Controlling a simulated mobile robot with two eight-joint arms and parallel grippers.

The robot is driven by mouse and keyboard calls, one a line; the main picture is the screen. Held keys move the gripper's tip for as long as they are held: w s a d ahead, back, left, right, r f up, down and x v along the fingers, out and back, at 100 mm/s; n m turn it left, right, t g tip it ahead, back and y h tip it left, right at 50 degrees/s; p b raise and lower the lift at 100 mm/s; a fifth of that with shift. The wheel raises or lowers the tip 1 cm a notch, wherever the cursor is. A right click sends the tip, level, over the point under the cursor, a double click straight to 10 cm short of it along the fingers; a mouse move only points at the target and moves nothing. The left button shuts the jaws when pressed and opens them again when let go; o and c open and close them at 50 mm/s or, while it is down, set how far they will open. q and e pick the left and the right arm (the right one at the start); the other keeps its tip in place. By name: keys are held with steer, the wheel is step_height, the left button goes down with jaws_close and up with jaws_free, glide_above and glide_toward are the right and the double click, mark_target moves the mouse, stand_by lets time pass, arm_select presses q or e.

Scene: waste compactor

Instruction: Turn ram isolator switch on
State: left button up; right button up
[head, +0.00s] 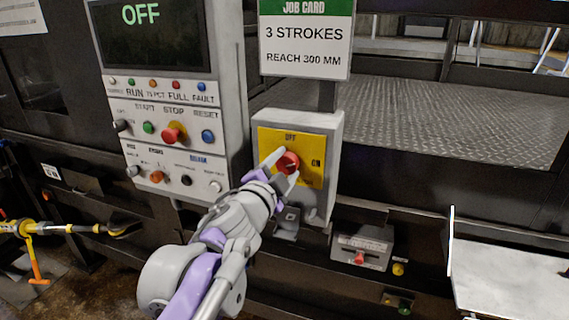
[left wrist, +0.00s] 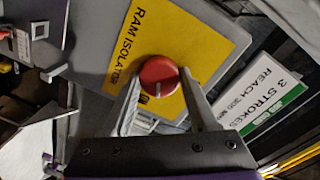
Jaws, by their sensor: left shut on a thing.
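The ram isolator switch is a red round knob (head: 287,162) on a yellow plate (head: 313,146) marked OFF at the top and ON at the right, on a grey box (head: 333,125). My left gripper (head: 281,165) is shut on the red knob, a finger on either side. In the left wrist view the knob (left wrist: 158,76) sits between the two fingers, with a pale line on its face. The plate (left wrist: 190,40) there reads RAM ISOLATOR. The knob's exact pointing direction is hard to read. My right gripper is not in view.
A control panel (head: 165,130) with several buttons and a screen (head: 150,35) reading OFF stands left of the box. A job card (head: 305,40) hangs above it. A small grey unit (head: 360,252) with a red button is below right.

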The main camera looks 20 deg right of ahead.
arm_select(q)
steer(key=m+p, duration=0.1)
steer(key=m, duration=0.3)
steer(key=shift+d, duration=0.1)
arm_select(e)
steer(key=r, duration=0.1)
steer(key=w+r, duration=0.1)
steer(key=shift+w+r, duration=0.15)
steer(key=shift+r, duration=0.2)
arm_select(q)
steer(key=shift+m+p, duration=0.3)
steer(key=shift+m, duration=0.1)
steer(key=o, duration=1.4)
steer(key=shift+s, duration=0.1)
steer(key=b+v, duration=0.1)
steer(key=v, duration=0.9)
steer(key=shift+s, duration=0.3)
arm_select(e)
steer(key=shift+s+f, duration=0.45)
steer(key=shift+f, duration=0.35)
